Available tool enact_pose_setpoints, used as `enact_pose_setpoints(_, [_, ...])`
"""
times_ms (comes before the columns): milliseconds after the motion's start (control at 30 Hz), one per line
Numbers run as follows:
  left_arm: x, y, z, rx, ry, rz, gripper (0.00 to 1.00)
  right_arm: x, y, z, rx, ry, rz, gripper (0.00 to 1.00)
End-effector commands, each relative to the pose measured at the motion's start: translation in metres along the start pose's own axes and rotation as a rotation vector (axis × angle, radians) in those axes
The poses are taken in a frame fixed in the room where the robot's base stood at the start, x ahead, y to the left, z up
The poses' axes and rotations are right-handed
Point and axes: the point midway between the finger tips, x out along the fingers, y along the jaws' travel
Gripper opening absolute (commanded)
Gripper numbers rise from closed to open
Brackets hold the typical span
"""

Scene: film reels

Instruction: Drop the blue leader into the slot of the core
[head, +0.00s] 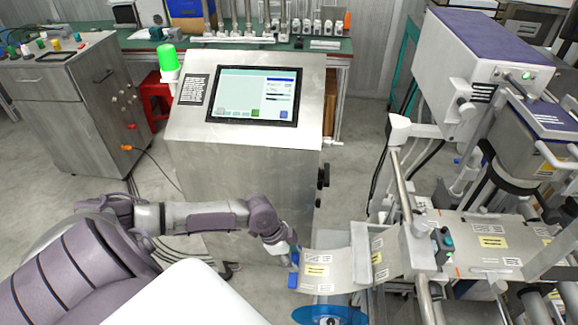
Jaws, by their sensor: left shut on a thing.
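My left gripper (290,258) is at the bottom centre, shut at the left end of a pale labelled film strip (338,268). A small blue piece, the blue leader (293,281), shows at the fingertips by the strip's end. The rest of it is hidden by the gripper or too small to make out. Below and to the right, a blue disc (341,312) with a dark centre is partly cut off by the bottom edge. It appears to carry the core, whose slot I cannot make out. The leader is above and left of the disc, apart from it. My right gripper is out of view.
The strip runs right into a machine with rollers and a white-and-purple printer head (482,70). A steel console (245,140) with a screen and green lamp stands behind my left arm. A cabinet (70,100) is at the left. Floor shows between them.

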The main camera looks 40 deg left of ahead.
Motion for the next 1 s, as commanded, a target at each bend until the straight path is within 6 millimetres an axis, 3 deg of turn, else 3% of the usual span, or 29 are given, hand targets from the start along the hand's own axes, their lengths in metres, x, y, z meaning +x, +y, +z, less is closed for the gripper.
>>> enact_pose_setpoints(367, [0.002,0.000,-0.002,0.000,0.000,0.000,0.04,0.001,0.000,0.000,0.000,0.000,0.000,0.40])
enact_pose_setpoints(1000, [0.021,0.000,-0.023,0.000,0.000,0.000,0.04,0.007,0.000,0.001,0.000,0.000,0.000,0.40])
